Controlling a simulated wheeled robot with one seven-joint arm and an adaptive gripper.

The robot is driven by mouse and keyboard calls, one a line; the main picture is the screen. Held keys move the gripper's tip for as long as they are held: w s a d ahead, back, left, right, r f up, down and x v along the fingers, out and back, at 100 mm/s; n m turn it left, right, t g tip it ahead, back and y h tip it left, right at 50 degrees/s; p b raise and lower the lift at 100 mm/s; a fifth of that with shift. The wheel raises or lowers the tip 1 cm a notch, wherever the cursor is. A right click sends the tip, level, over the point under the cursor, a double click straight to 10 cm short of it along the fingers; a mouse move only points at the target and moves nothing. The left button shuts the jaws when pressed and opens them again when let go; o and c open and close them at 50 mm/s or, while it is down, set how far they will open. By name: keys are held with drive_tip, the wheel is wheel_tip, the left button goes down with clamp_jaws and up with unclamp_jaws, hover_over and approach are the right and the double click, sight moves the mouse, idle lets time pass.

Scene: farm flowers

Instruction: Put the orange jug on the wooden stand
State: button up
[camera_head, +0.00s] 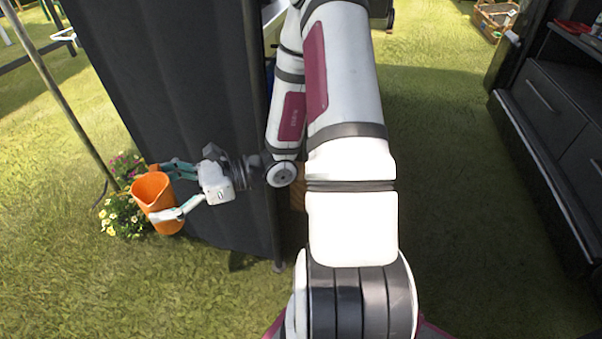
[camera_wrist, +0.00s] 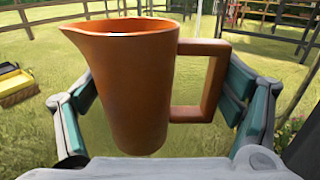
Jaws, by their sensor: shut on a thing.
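The orange jug (camera_head: 152,190) is upright at the left of the head view, held off the grass. My gripper (camera_head: 166,192) is around it, shut on it with one finger on each side. In the wrist view the jug (camera_wrist: 130,85) fills the middle, its spout to the left and its square handle to the right, between the green-padded fingers of my gripper (camera_wrist: 160,112). The wooden stand cannot be made out for certain. A small brown wooden patch (camera_head: 298,190) shows behind my arm, mostly hidden.
A black curtain panel (camera_head: 170,90) stands right beside my gripper. Pink and yellow flowers (camera_head: 122,215) grow behind the jug. A dark cabinet (camera_head: 560,110) is at the right, a wooden crate (camera_head: 494,18) farther back. A yellow-and-brown object (camera_wrist: 15,84) lies on the grass. Front-left grass is clear.

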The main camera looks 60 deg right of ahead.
drive_tip(key=shift+d+r, duration=0.1)
drive_tip(key=s+d+f+m+t+h, duration=0.2)
drive_tip(key=s+d+f, duration=0.8)
drive_tip(key=d, duration=0.5)
drive_tip(key=s+d+f+m+t+h, duration=0.2)
drive_tip(key=s+d+f+h, duration=0.1)
drive_tip(key=s+d+f, duration=0.7)
drive_tip(key=s+d+f+m+t+h, duration=0.2)
drive_tip(key=s+d+f, duration=0.8)
drive_tip(key=d, duration=0.9)
wheel_tip(320, 180, down, 2)
drive_tip(key=shift+s+d+f+h, duration=0.2)
drive_tip(key=shift+d+h, duration=0.1)
drive_tip(key=shift+h, duration=0.2)
